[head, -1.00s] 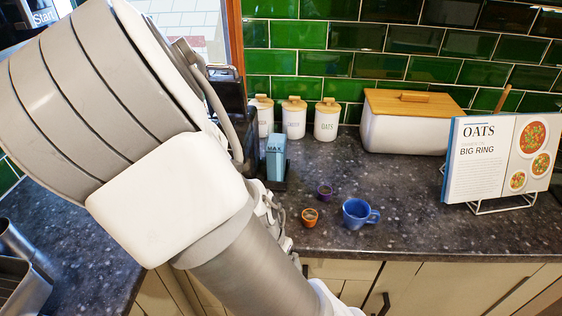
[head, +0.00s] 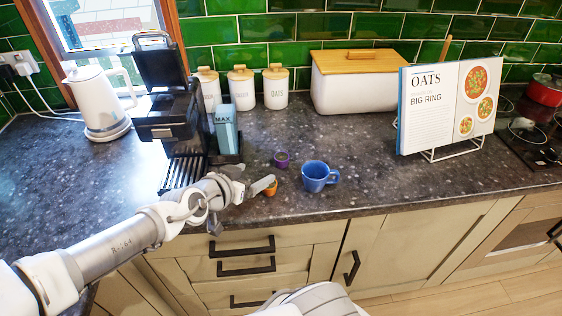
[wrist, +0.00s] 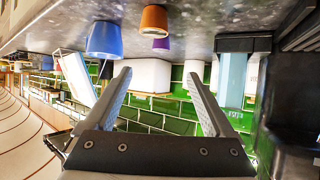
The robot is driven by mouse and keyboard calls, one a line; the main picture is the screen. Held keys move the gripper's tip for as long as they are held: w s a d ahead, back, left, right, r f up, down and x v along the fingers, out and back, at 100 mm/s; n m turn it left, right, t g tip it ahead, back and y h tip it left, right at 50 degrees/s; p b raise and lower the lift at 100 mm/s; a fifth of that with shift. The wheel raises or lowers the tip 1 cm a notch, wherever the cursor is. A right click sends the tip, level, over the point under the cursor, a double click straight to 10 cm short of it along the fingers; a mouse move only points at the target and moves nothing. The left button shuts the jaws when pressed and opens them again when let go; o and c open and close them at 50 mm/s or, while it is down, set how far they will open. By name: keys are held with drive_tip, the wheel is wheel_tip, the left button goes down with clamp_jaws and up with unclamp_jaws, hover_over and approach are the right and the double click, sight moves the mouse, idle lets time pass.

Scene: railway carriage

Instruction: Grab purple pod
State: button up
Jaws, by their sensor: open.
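The small purple pod (head: 282,159) stands on the dark speckled counter, behind and left of the blue mug (head: 320,176). A small orange pod (head: 271,189) stands nearer the front edge, partly hidden by a finger. My gripper (head: 250,178) is open and empty, low over the counter's front, left of the orange pod. The wrist view is upside down. There, the purple pod (wrist: 161,44) shows beyond the orange pod (wrist: 154,19), roughly in line with the gap between my fingers (wrist: 158,75). The blue mug (wrist: 104,40) is left of both pods there.
A black coffee machine (head: 172,125) with a blue water tank (head: 225,130) stands left of the pods. Canisters (head: 242,90) and a white bread bin (head: 350,92) line the green tiled wall. A cookbook (head: 440,115) on a stand is at right. Free counter lies behind the purple pod.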

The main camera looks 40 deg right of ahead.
drive_tip(key=b, duration=0.3)
approach(281, 157)
drive_tip(key=shift+w+d+f, duration=0.15)
drive_tip(key=shift+d+f, duration=0.7)
drive_tip(key=shift+f, duration=0.15)
drive_tip(key=shift+w+r+b+x, duration=0.15)
drive_tip(key=shift+b+x, duration=0.2)
drive_tip(key=shift+x, duration=0.7)
drive_tip(key=shift+r+b+x, duration=0.15)
drive_tip(key=shift+b+x, duration=0.15)
drive_tip(key=shift+x, duration=0.75)
drive_tip(key=shift+w+r+b+x, duration=0.15)
drive_tip(key=shift+b+x, duration=0.2)
drive_tip(key=shift+x, duration=0.75)
drive_tip(key=shift+s+d, duration=0.1)
drive_tip(key=shift+d, duration=0.05)
clamp_jaws()
